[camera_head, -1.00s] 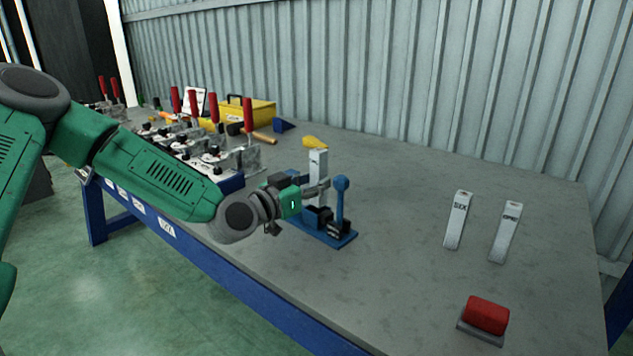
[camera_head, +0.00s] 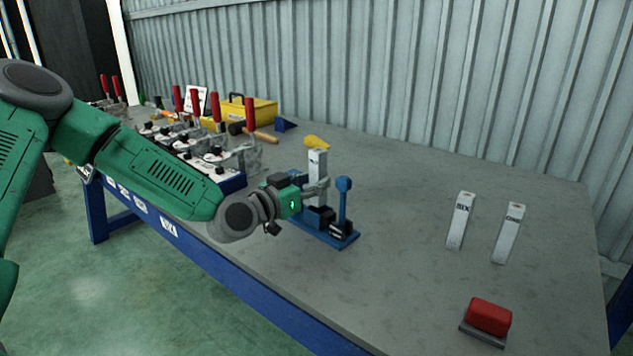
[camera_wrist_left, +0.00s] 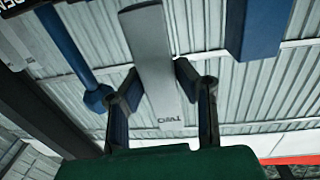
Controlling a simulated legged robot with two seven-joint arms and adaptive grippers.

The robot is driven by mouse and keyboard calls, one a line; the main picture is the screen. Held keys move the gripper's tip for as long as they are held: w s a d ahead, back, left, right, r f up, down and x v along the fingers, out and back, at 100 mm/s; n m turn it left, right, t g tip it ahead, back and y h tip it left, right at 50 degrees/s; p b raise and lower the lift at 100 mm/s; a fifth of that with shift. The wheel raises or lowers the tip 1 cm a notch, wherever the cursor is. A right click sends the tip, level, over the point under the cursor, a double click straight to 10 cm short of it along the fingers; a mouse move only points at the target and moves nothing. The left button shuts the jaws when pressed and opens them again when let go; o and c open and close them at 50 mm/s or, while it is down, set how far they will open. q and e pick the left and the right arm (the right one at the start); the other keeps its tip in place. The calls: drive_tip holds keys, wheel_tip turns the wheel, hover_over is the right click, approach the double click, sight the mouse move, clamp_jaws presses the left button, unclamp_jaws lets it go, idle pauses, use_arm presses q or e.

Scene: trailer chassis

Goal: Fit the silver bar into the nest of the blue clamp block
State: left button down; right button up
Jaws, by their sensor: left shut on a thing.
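The silver bar (camera_head: 317,165) stands upright in the jaws of my left gripper (camera_head: 322,186), above or at the blue clamp block (camera_head: 340,238) on the bench. In the left wrist view the bar (camera_wrist_left: 158,70) rises between the two fingers of my left gripper (camera_wrist_left: 160,95), which is shut on it. The block has a dark nest part (camera_head: 320,216) and a blue post (camera_head: 343,200) with a knob. The bar's lower end is hidden behind the gripper and block, so I cannot tell if it is seated. My right gripper is not in view.
Two more silver bars (camera_head: 460,220) (camera_head: 508,233) stand on the grey bench (camera_head: 400,270) to the right. A red button (camera_head: 488,316) is near the front right. Red-handled clamps (camera_head: 205,150), a yellow toolbox (camera_head: 250,110) and a screwdriver-like tool (camera_head: 264,137) lie at back left.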

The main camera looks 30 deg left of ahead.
use_arm(q)
drive_tip(key=shift+f+b, duration=1.1)
drive_tip(key=shift+f, duration=0.25)
drive_tip(key=shift+r, duration=0.15)
drive_tip(key=shift+r+p, duration=1.1)
drive_tip(key=shift+d, duration=0.1)
idle(1.2)
drive_tip(key=shift+f+b, duration=0.7)
drive_tip(key=shift+f, duration=0.55)
drive_tip(key=c, duration=1.2)
unclamp_jaws()
drive_tip(key=shift+o, duration=0.2)
